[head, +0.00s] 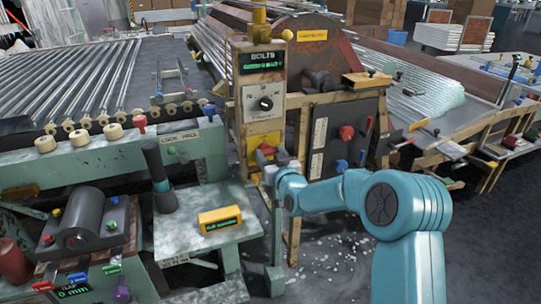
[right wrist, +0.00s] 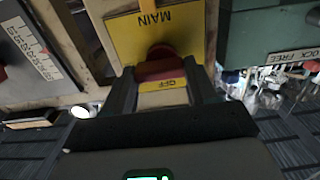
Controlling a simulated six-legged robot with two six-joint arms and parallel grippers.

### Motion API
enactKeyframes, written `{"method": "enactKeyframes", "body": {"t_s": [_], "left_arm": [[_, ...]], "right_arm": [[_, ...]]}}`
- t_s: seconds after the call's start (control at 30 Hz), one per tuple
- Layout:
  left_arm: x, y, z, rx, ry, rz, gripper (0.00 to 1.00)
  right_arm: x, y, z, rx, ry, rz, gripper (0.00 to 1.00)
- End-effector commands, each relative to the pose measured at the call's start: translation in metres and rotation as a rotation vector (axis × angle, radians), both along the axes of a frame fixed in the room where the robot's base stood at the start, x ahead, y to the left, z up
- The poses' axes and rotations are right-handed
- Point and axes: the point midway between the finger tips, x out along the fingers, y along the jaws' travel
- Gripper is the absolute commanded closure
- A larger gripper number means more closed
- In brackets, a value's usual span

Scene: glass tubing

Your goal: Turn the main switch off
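The main switch is a red handle (right wrist: 160,68) on a yellow plate (right wrist: 125,35) marked MAIN and OFF, which appears upside down in the right wrist view. The handle lies crosswise, close to the OFF label (right wrist: 165,84). My right gripper (right wrist: 162,78) has one finger on each side of the handle, which fills the gap between them, so it looks shut on it. In the head view the red switch (head: 267,150) shows low on the wooden-framed panel, partly hidden by my right gripper (head: 273,168). My left gripper is not in view.
A dark panel (head: 345,135) with a red knob stands to the right. A green bench (head: 210,215) with a yellow box (head: 220,219) is to the left. Shards litter the floor.

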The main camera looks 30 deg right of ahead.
Motion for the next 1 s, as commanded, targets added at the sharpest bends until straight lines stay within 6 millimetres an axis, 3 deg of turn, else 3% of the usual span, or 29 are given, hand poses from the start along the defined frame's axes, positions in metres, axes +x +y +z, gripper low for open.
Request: {"method": "enactKeyframes", "body": {"t_s": [0.47,1.0], "left_arm": [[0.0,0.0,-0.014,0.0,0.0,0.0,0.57],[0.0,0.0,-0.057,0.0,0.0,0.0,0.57]], "right_arm": [[0.0,0.001,-0.002,-0.087,0.019,0.001,0.73],[0.0,0.002,-0.002,-0.544,0.13,0.0,0.73]]}}
